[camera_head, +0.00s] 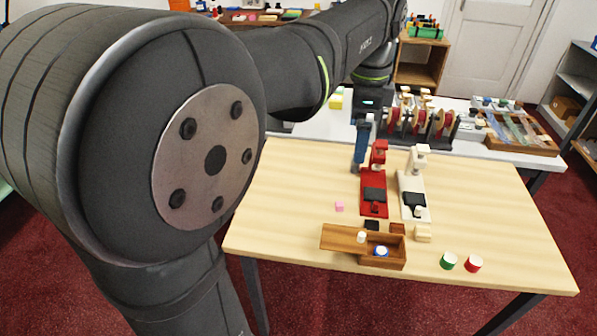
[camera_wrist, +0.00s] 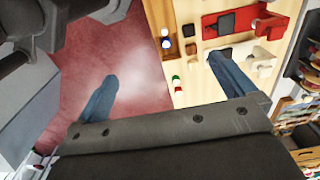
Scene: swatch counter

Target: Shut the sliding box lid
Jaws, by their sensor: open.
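The wooden box (camera_head: 398,262) sits near the front edge of the table, with its lid (camera_head: 336,238) slid out to the left, so the right part is open. A pale knob (camera_head: 361,237) stands on the lid. A blue-and-white piece (camera_head: 381,250) shows in the opening. In the wrist view the lid (camera_wrist: 155,12) is at the top, partly cut off by the frame. My gripper (camera_wrist: 166,92) is open and empty, its two blue fingers wide apart. In the head view my gripper (camera_head: 361,145) is above the back of the table, behind the box and apart from it.
A red stamp-like device (camera_head: 374,205) and a white one (camera_head: 412,185) stand behind the box. A green cylinder (camera_head: 448,261) and a red cylinder (camera_head: 473,264) stand right of it. The table's left side is clear.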

